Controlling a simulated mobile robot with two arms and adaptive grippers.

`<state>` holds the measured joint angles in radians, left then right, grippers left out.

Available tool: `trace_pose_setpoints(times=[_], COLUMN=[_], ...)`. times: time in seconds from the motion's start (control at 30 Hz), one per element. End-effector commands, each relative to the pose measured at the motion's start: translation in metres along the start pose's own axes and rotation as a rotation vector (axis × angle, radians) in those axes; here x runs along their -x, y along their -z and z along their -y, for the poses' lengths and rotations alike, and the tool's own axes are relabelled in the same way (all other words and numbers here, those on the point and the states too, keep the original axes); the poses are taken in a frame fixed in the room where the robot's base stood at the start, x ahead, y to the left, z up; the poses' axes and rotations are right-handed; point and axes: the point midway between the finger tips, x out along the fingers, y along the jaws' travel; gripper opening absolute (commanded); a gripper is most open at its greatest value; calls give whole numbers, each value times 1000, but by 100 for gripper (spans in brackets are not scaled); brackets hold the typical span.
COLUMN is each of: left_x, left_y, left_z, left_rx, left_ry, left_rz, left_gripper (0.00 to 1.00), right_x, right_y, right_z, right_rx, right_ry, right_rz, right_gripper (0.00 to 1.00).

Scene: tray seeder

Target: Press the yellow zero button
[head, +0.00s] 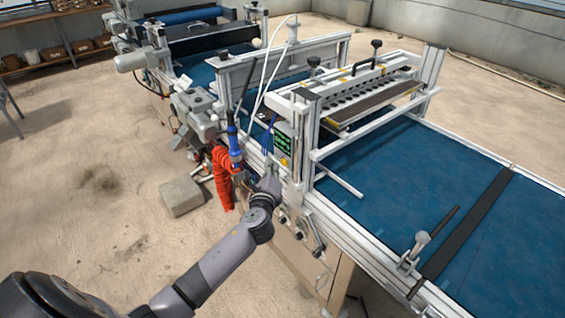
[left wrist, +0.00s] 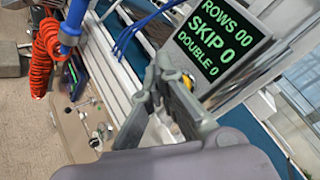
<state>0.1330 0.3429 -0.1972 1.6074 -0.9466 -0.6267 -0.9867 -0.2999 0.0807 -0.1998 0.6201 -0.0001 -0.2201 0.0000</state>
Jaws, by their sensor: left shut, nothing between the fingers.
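The yellow zero button (head: 284,161) is on the front of a small control box, below its dark screen with green text (head: 284,143). In the left wrist view the screen (left wrist: 222,42) reads ROWS 00, SKIP 0, DOUBLE 0. There the yellow button (left wrist: 187,82) shows only in part, behind my fingers. My left gripper (head: 271,178) is shut and empty, just below and left of the box in the head view. It shows close in front of the box in the left wrist view (left wrist: 166,68). I cannot tell whether it touches the button. My right gripper is not in view.
A blue tool (head: 233,140) with a coiled red hose (head: 221,175) hangs left of the box. Blue cables (left wrist: 128,38) run beside it. The machine's metal frame post (head: 302,150) stands right of the box. The blue belt (head: 400,170) lies beyond.

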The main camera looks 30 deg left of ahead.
Motion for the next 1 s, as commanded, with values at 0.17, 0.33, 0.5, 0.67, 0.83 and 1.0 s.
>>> trace_pose_setpoints(times=[0.17, 0.33, 0.5, 0.67, 0.83, 1.0], left_x=[0, 6, 18, 29, 35, 35], left_y=[0, -4, -13, -21, -25, -25], left_z=[0, -4, -12, -21, -25, -25], left_rx=[0, -2, -1, -2, 0, 0], left_ry=[0, -2, 0, -1, 0, 0], left_rz=[0, 0, -1, 0, 0, 0], left_gripper=[0, 0, 0, 0, 0, 0], right_x=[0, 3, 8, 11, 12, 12], right_y=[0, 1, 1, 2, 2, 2], right_z=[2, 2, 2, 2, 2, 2], right_rx=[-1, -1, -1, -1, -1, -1], right_ry=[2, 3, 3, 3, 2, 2], right_rz=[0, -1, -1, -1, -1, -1], right_gripper=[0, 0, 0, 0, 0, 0])
